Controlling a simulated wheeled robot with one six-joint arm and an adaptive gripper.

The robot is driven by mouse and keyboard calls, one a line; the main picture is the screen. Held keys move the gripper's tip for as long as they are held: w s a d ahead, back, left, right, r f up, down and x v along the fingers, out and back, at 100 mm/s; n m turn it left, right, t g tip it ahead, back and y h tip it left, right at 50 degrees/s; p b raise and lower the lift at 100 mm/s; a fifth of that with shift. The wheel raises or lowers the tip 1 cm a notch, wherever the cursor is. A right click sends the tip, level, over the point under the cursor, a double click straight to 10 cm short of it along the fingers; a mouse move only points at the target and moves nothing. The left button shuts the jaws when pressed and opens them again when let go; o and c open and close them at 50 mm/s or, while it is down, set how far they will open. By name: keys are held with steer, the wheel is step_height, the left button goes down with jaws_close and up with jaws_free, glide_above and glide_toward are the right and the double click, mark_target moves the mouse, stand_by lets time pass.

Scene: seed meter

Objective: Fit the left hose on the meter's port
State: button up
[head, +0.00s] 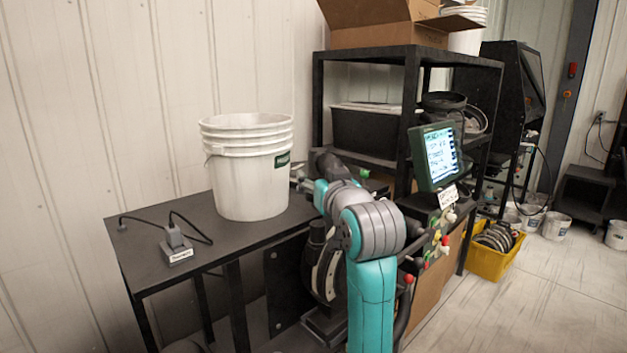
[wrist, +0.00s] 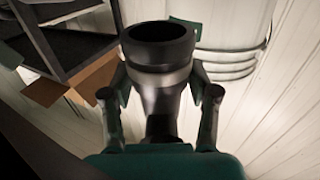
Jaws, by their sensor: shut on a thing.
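In the wrist view my gripper (wrist: 159,93) is shut on a black hose end (wrist: 158,48), one finger on each side of it. The hose's round open mouth points away from my palm. In the head view my arm reaches over the black table, and my gripper is mostly hidden behind my own wrist. A dark rounded housing with a pale curved band (head: 327,272), possibly the meter, sits below the table top beside my arm. My arm covers part of it. I cannot make out its port or tell which hose this is.
A stack of white buckets (head: 248,165) stands on the black table (head: 190,225), close to my gripper. A small labelled box (head: 176,245) with cables lies at the left. A green-framed screen (head: 437,155) and a black shelf (head: 408,70) stand to the right. A yellow crate (head: 488,262) is on the floor.

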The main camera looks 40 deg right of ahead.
mark_target(318, 224)
steer(key=shift+f, duration=4.15)
steer(key=shift+f, duration=0.6)
steer(key=o, duration=1.4)
steer(key=shift+o, duration=0.2)
step_height(318, 224, up, 10)
